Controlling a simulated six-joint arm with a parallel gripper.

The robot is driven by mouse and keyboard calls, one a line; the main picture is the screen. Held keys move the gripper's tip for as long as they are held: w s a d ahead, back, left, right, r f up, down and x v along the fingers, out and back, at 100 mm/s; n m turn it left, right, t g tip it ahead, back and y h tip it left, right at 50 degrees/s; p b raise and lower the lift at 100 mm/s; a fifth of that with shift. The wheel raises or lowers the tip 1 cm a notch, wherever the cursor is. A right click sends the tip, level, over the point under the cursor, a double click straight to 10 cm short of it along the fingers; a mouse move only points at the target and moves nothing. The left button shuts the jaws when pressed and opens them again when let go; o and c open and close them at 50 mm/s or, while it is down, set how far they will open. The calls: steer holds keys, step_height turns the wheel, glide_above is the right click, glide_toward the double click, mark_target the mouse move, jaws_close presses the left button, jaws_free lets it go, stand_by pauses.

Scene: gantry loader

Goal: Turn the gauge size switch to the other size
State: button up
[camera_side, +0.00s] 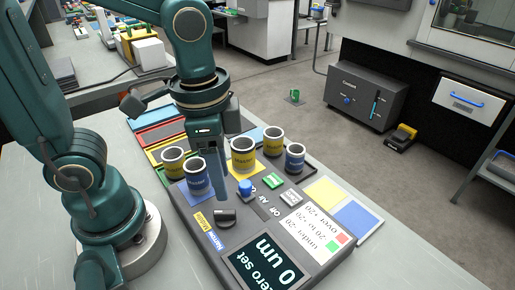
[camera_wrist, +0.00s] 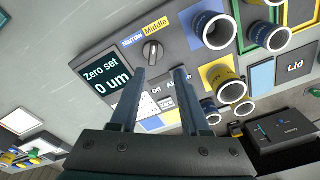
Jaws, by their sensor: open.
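The gauge size switch is a dark knob (camera_side: 225,217) on the grey gauge panel (camera_side: 188,222), beside a yellow "Middle" label (camera_side: 203,220) and a blue "Narrow" label (camera_side: 214,239). In the wrist view the knob (camera_wrist: 152,50) shows just beyond the fingertips, with both labels above it. Its grip bar looks nearly upright there, but which label it marks I cannot tell surely. My gripper (camera_side: 222,192) is over the panel near the knob, with its fingers pointing down. In the wrist view my gripper (camera_wrist: 161,71) is open, with nothing between its fingers.
The display (camera_side: 267,263) reads "Zero set 0 um". A blue knob (camera_side: 245,188) and a green button (camera_side: 274,181) are close to my fingers. Yellow-labelled cups (camera_side: 243,156) and blue-labelled cups (camera_side: 196,178) stand behind the panel's controls. The table at the front left is bare.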

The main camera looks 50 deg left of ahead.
mark_target(224, 211)
steer(key=shift+s+d+f+m+g, duration=0.15)
steer(key=shift+d+f+g, duration=0.05)
steer(key=shift+f, duration=0.3)
steer(key=shift+s+d+f+m+g, duration=0.1)
steer(key=shift+d+f+m+g, duration=0.1)
steer(key=shift+f, duration=2.5)
jaws_close()
